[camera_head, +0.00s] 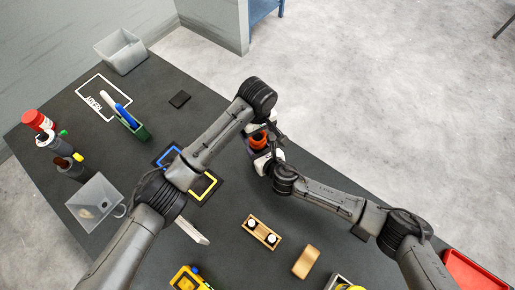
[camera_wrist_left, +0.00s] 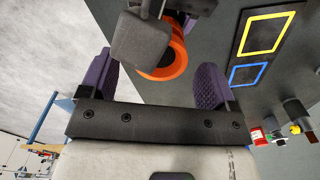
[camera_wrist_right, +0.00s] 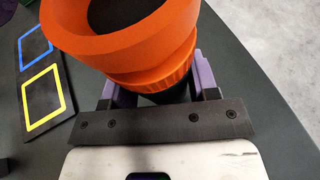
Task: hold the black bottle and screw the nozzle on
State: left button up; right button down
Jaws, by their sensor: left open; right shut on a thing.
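The orange nozzle (camera_head: 258,141) has a flared top and a ribbed collar; it shows large in the right wrist view (camera_wrist_right: 130,45). Directly under its collar is a dark body, the black bottle (camera_wrist_right: 170,94), mostly hidden. My right gripper (camera_wrist_right: 155,88) is shut on the bottle below the collar, above the table. How far the nozzle is threaded is unclear.
A mat with blue and yellow squares (camera_head: 206,193) lies left of the grippers. A wooden holder (camera_head: 261,232) and a tan block (camera_head: 306,262) lie nearer. The table's far right edge is close.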

pick_arm(q)
jog(key=o, duration=0.3)
notch_tip(320, 180, up, 12)
dwell(0.8)
pick_arm(e)
jog(key=shift+c, duration=1.5)
grip_release()
jog(key=shift+s+d+r, duration=0.25)
jog(key=shift+s+d, duration=0.05)
jog(key=shift+s, duration=0.15)
pick_arm(q)
jog(key=shift+r+p, duration=0.9)
jog(key=shift+p, duration=0.05)
pick_arm(e)
jog(key=v, duration=1.2)
jog(key=shift+s+r, duration=0.15)
jog(key=shift+s, duration=0.15)
